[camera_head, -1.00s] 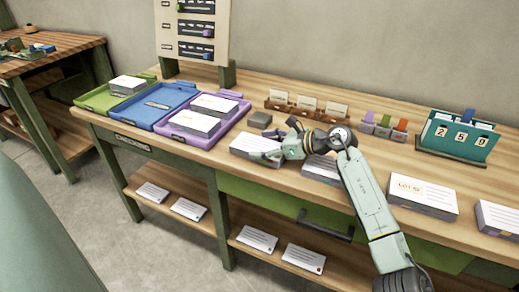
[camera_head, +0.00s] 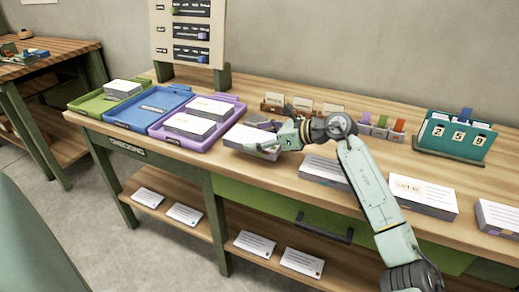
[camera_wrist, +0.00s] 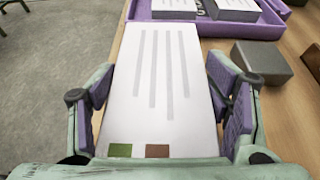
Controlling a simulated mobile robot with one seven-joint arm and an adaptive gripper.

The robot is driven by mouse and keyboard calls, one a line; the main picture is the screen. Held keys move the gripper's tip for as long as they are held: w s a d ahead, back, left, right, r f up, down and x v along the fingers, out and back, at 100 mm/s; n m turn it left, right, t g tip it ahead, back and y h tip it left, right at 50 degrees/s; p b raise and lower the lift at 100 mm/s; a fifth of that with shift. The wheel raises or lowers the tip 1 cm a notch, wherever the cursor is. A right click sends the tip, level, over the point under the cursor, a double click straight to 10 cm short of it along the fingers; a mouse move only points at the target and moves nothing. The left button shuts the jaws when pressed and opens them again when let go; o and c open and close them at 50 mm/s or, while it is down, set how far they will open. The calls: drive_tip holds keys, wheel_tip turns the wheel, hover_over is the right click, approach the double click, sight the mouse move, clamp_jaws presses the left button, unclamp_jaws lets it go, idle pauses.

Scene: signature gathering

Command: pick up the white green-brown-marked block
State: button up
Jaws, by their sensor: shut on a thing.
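The white block with a green and a brown mark (camera_wrist: 158,75) lies between the two purple-padded jaws of my gripper (camera_wrist: 165,110) in the wrist view. Its top has several grey stripes, with the two marks at the near end. In the head view the white block (camera_head: 250,139) is in my gripper (camera_head: 277,140), seemingly a little above the bench, close to the right of the purple tray. My gripper is shut on the block's long sides.
A purple tray (camera_head: 160,133) with white stacks, a blue tray (camera_head: 115,121) and a green tray (camera_head: 80,106) stand to the left. A grey block (camera_head: 258,121) is just behind the held block. More white stacks (camera_head: 422,195) lie to the right.

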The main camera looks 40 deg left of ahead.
drive_tip(key=s+r+b, duration=0.1)
drive_tip(key=s+b, duration=0.3)
drive_tip(key=s, duration=1.1)
drive_tip(key=shift+s+d, duration=0.3)
drive_tip(key=shift+s, duration=0.1)
